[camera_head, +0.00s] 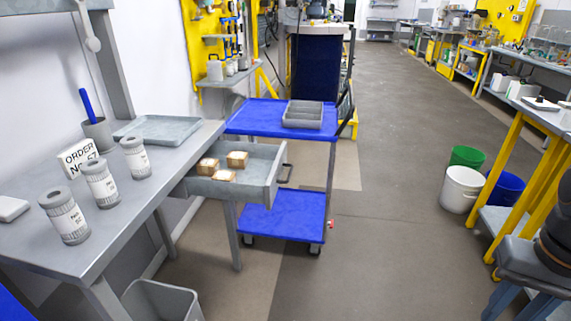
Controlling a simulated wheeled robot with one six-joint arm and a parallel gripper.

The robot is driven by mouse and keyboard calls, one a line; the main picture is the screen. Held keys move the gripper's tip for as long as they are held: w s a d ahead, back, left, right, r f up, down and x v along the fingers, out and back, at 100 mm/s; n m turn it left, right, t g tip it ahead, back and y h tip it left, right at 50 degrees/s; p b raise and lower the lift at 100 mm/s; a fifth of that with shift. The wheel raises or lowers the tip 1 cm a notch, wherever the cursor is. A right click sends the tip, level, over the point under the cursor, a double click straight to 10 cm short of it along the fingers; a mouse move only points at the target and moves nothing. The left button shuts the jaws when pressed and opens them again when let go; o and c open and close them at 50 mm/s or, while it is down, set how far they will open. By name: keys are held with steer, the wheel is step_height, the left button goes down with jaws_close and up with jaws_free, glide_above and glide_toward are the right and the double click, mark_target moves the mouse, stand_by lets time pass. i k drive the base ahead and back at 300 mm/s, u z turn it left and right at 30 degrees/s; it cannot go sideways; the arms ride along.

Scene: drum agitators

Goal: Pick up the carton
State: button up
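Three small brown cartons with white tops lie in an open grey drawer (262,178) that sticks out from the right side of the grey table. One carton (207,167) is at the left, one carton (237,159) is at the back right, and one carton (224,176) is nearest the front, its lower part hard to see. I cannot tell which one the task means. My gripper is not in view.
The table (140,215) holds several labelled canisters, an order sign (78,157), a pen cup (98,134) and a grey tray (160,130). A blue cart (283,215) stands just behind the drawer. A bin (163,300) is below. Floor (390,240) to the right is clear.

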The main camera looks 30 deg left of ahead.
mark_target(230, 177)
steer(key=z, duration=0.15)
steer(key=i, duration=2.1)
steer(key=u, duration=3.2)
